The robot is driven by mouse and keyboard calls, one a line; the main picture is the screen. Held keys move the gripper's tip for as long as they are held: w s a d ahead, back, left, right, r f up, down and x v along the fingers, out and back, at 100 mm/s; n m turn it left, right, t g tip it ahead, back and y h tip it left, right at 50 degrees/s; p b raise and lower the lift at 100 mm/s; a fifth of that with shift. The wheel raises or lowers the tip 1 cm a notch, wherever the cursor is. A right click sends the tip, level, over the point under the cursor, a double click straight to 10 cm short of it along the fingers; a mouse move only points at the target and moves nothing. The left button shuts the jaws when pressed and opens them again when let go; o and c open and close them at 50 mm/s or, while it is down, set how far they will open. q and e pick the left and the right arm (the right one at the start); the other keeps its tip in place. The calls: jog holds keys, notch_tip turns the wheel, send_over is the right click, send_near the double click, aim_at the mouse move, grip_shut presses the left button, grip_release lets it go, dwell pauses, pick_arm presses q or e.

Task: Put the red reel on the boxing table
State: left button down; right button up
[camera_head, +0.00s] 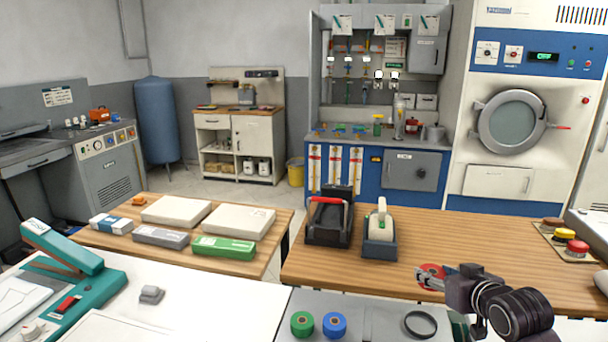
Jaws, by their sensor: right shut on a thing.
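The red reel (432,270) is at the fingertips of my right gripper (430,281), at the lower right in the head view. The gripper is shut on it and partly covers it. The reel appears in front of the near edge of the right wooden table (490,232); its height above the surfaces is hard to judge. A second wooden table (268,200), at left centre, bears flat white boxes (238,222) and smaller green, grey and blue-white boxes. No label tells which one is the boxing table. My left gripper is not in view.
A green reel (302,323), a blue reel (334,325) and a dark ring (419,324) lie on a grey surface in front. A black holder with a red handle (328,222) and a tape dispenser (380,240) stand on the right table. A teal machine (62,248) is at left.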

jog(key=s+a+n+g+y, duration=0.2)
jog(key=s+a+n+y, duration=0.3)
jog(key=s, duration=0.7)
jog(key=s+a+n+g+y, duration=0.3)
jog(key=s+a+n+y, duration=0.2)
jog(key=s, duration=0.8)
jog(key=a, duration=0.3)
jog(key=shift+a, duration=0.4)
jog(key=shift+s+a+f, duration=0.1)
jog(key=shift+s+f, duration=0.1)
jog(key=shift+f, duration=0.05)
